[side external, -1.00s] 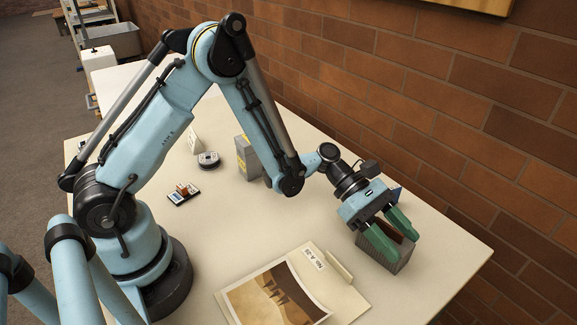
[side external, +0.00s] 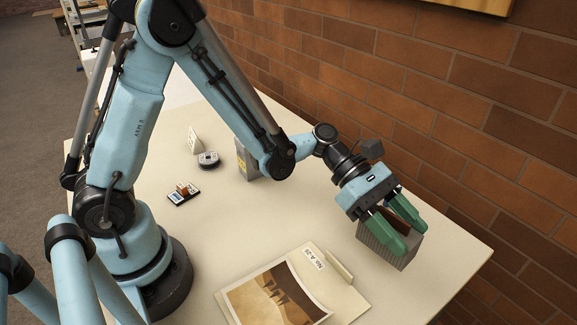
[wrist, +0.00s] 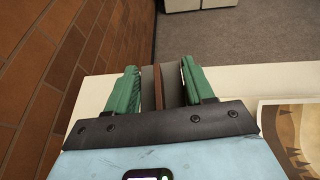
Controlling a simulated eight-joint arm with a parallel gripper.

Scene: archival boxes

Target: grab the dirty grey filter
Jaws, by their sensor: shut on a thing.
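The grey filter (side external: 385,250) is a boxy block with a ribbed grey side and a brown strip along its top. It is at the right part of the table in the side view. My gripper (side external: 407,232) is shut on it, with its green fingers on either side of the block. In the wrist view the filter (wrist: 150,88) shows as grey faces with a brown strip between the two green fingers (wrist: 158,88). The fingers hide part of its top and sides. I cannot tell whether its underside touches the table.
A folder with a brown picture (side external: 285,290) lies at the front of the table (side external: 235,230). A grey box (side external: 246,160), a dark round item (side external: 208,159), a white folded card (side external: 194,140) and a small dark tray (side external: 183,194) stand farther back. A brick wall (side external: 440,110) runs close behind.

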